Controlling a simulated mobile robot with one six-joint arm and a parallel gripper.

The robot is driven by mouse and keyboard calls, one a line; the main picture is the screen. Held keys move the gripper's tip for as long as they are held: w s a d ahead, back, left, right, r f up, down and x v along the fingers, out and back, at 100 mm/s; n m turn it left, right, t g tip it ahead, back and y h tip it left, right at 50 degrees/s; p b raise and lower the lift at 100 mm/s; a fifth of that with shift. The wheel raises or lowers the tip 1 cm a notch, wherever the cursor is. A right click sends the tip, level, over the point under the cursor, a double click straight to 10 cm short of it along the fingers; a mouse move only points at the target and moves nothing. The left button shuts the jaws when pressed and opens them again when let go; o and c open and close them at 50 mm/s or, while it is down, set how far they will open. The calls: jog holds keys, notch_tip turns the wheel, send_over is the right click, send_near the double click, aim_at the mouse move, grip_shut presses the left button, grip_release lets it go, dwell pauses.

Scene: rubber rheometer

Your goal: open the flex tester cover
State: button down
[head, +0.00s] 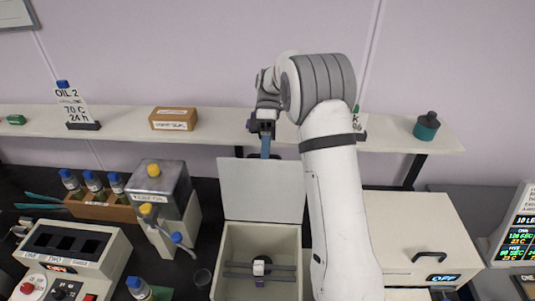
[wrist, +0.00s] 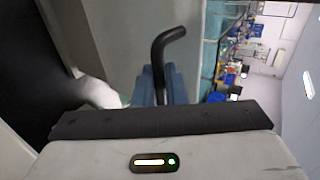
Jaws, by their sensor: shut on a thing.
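The flex tester (head: 229,262) is a pale open-topped box at the bottom centre of the head view, with dark bars and a small white-and-purple part inside. Its flat pale cover (head: 255,190) stands raised, about upright, at the back of the box. My gripper (head: 265,150) is at the cover's top edge, its blue fingers pointing down. In the wrist view the blue fingers (wrist: 153,88) are shut on the cover's black bent handle (wrist: 160,48). The handle is hidden in the head view. My arm comes down just right of the box.
A wall shelf (head: 220,134) runs behind the cover, bearing a cardboard box (head: 173,118) and a green bottle (head: 426,126). An oil unit (head: 160,185) stands left of the tester. A closed pale machine (head: 425,225) marked OFF stands right.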

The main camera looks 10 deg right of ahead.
jog(key=shift+s+f, duration=0.1)
jog(key=shift+f, duration=0.3)
jog(key=c, duration=1.9)
grip_release()
jog(key=o, duration=0.3)
jog(key=shift+a, duration=0.1)
jog(key=shift+o, duration=0.6)
jog(key=shift+r, duration=0.2)
